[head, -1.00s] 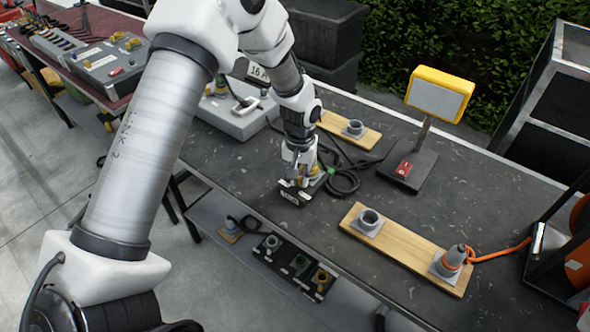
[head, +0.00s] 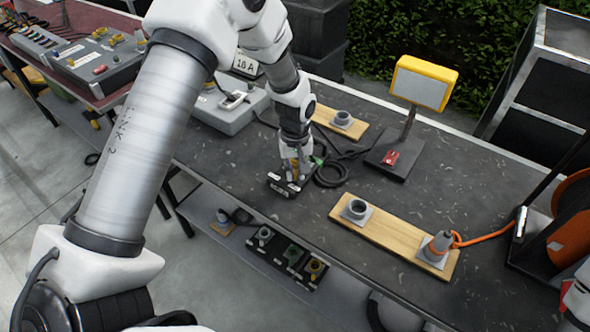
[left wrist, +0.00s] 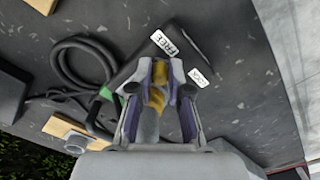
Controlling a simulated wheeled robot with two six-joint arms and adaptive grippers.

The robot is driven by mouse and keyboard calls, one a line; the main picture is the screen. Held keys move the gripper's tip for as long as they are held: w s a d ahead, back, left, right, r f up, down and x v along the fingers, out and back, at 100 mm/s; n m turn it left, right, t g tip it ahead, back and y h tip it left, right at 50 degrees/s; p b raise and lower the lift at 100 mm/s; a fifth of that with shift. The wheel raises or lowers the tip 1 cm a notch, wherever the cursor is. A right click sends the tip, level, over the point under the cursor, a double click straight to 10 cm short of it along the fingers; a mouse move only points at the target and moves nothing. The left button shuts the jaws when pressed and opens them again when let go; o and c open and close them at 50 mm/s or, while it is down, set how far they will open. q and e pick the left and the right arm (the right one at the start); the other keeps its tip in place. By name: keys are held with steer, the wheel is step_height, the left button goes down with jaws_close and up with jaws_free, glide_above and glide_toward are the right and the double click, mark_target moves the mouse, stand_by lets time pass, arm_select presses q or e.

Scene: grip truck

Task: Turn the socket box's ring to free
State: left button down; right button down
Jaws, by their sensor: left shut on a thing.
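The socket box (head: 276,187) is a small black box on the dark table top, below my left gripper (head: 293,176). In the left wrist view the box (left wrist: 183,65) has white labels reading FREE and LOCK. My left gripper (left wrist: 157,92) is shut on the yellow ring (left wrist: 157,75), between its fingers. The fingers and wrist hide much of the ring and box, so I cannot tell exactly how far the ring is turned. My right gripper does not show.
A black cable (head: 331,174) coils beside the box. Wooden boards with grey sockets (head: 372,224) lie to the right and behind. A yellow-framed lamp (head: 425,82) stands at the back right. A grey box (head: 226,112) is behind on the left. A lower shelf holds more sockets.

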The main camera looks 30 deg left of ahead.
mark_target(295, 171)
arm_select(q)
steer(key=c, duration=1.1)
jaws_free()
steer(key=shift+w, duration=0.1)
steer(key=shift+w+a+f, duration=0.1)
step_height(295, 171, up, 12)
